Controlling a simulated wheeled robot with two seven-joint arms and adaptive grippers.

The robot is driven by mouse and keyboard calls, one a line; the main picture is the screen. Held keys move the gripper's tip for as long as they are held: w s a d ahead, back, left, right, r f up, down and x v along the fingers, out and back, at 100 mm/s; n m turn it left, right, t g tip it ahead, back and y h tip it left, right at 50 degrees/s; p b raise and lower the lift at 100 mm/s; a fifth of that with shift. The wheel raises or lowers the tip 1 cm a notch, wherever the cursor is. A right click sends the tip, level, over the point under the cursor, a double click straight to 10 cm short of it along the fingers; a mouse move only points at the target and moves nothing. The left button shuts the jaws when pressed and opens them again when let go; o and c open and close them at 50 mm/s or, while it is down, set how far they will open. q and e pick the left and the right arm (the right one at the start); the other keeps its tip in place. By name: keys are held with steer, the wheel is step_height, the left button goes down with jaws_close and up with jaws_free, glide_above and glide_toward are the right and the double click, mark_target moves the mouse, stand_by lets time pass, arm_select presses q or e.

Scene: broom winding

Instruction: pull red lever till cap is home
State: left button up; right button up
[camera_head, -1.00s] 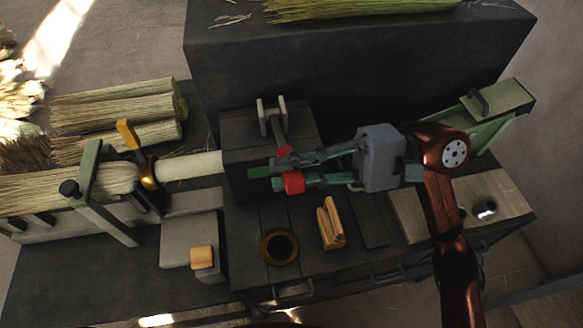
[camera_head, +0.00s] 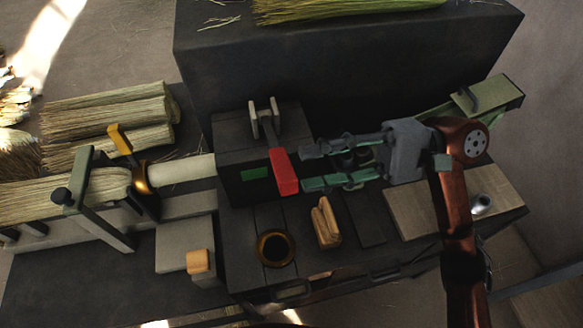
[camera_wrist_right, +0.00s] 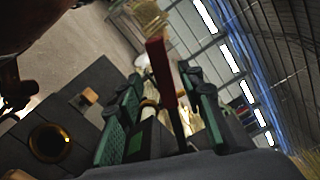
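The red lever (camera_head: 284,170) runs from a grey bracket on top of a dark box (camera_head: 232,150) down over the box's front right edge. My right gripper (camera_head: 306,169) is open and empty just right of the lever, its fingertips apart from it. In the right wrist view the red lever (camera_wrist_right: 161,72) stands beyond and between the open fingers (camera_wrist_right: 163,100). A brass ring (camera_head: 143,178) sits around the broom's neck, left of a pale handle that meets the box. I cannot tell which part is the cap. My left gripper is out of view.
A green rectangle (camera_head: 254,174) shows on the box front. A brass-rimmed cup (camera_head: 276,248) and a wooden piece (camera_head: 326,223) stand on the bench before the box. Straw bundles (camera_head: 108,120) lie at left. A tall dark block (camera_head: 340,60) rises behind.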

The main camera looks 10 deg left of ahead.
steer(key=v, duration=0.6)
steer(key=shift+d, duration=0.15)
